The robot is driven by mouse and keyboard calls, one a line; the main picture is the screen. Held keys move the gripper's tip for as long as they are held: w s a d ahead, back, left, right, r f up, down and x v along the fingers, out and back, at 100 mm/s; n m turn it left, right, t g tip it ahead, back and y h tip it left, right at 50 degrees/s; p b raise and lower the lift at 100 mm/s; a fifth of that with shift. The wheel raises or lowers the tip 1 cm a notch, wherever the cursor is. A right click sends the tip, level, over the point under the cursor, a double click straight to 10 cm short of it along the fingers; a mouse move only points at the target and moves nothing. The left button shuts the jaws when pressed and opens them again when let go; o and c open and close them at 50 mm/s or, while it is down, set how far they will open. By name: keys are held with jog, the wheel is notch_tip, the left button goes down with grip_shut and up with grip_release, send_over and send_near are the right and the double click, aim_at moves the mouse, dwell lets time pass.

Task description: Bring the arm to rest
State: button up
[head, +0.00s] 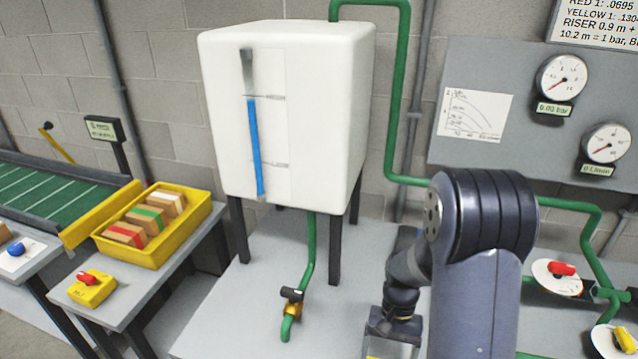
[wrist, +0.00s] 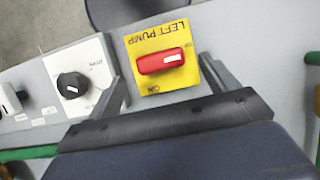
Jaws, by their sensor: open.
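My gripper (wrist: 160,68) is open and empty, its two dark fingers spread apart in the wrist view. Between them in that view lies a red switch handle (wrist: 160,61) on a yellow plate (wrist: 148,90) marked LEFT PUMP, with ON and another small label. The handle lies across the plate, and I see no finger touching it; how far off it is I cannot tell. In the head view my arm (head: 478,260) reaches down at lower right, over the grey bench, and its end is cut off by the bottom edge.
A black knob (wrist: 72,85) on a white plate is left of the yellow plate. A white tank (head: 285,110) stands on dark legs on the bench, with a green pipe and valve (head: 291,300) below. Gauges (head: 562,78) hang on the wall. A yellow tray (head: 195,232) holds several blocks.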

jog(key=x, duration=0.3)
jog(key=shift+s+f, duration=0.15)
jog(key=shift+f, duration=0.1)
